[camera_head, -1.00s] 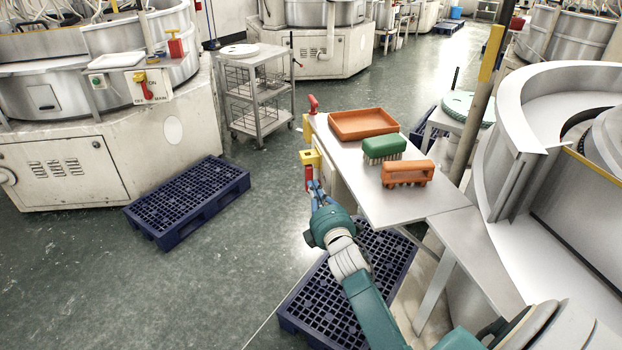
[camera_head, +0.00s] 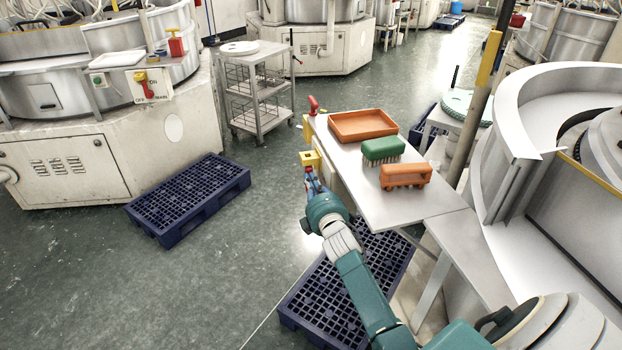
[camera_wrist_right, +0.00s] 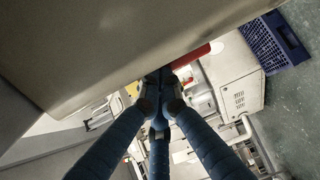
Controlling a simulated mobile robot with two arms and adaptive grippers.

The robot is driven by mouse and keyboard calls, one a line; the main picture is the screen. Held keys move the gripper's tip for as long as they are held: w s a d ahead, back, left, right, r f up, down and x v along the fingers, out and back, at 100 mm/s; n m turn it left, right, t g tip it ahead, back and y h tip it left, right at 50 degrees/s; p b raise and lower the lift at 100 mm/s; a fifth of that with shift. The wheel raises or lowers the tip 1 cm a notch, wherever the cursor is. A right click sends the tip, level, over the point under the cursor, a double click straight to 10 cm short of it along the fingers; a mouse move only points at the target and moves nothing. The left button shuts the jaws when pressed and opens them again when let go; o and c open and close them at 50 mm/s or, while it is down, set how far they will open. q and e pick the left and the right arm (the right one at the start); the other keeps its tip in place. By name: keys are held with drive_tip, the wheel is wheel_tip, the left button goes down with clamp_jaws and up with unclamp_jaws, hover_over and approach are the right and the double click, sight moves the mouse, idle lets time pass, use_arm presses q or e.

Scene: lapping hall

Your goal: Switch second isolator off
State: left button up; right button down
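The near isolator (camera_head: 310,159) is a yellow box at the left edge of the table, with a red handle (camera_head: 309,172) hanging down on its front. Another isolator's red handle (camera_head: 313,103) sticks up at the table's far left corner. My right gripper (camera_head: 311,181) is at the near isolator's handle. In the right wrist view the fingertips (camera_wrist_right: 160,82) are close together, and a red bar (camera_wrist_right: 192,57) lies right beyond them. Whether they grip it is hidden. My left gripper is out of view.
The table (camera_head: 375,195) carries an orange tray (camera_head: 363,125), a green brush (camera_head: 383,149) and an orange brush (camera_head: 406,174). A blue pallet (camera_head: 300,312) lies below my right arm. Another isolator (camera_head: 146,86) is on the left machine.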

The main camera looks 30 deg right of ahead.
sight(308, 172)
drive_tip(key=shift+w+d+r+g+p, duration=0.15)
drive_tip(key=shift+w+p, duration=0.15)
drive_tip(key=shift+w, duration=0.2)
drive_tip(key=shift+w+d+r+g+p, duration=0.2)
drive_tip(key=shift+w+p, duration=0.1)
drive_tip(key=shift+w, duration=0.2)
drive_tip(key=shift+w+d+r+g+p, duration=0.15)
drive_tip(key=shift+w+p, duration=0.15)
drive_tip(key=shift+w, duration=0.3)
drive_tip(key=v, duration=1.2)
drive_tip(key=shift+d, duration=0.1)
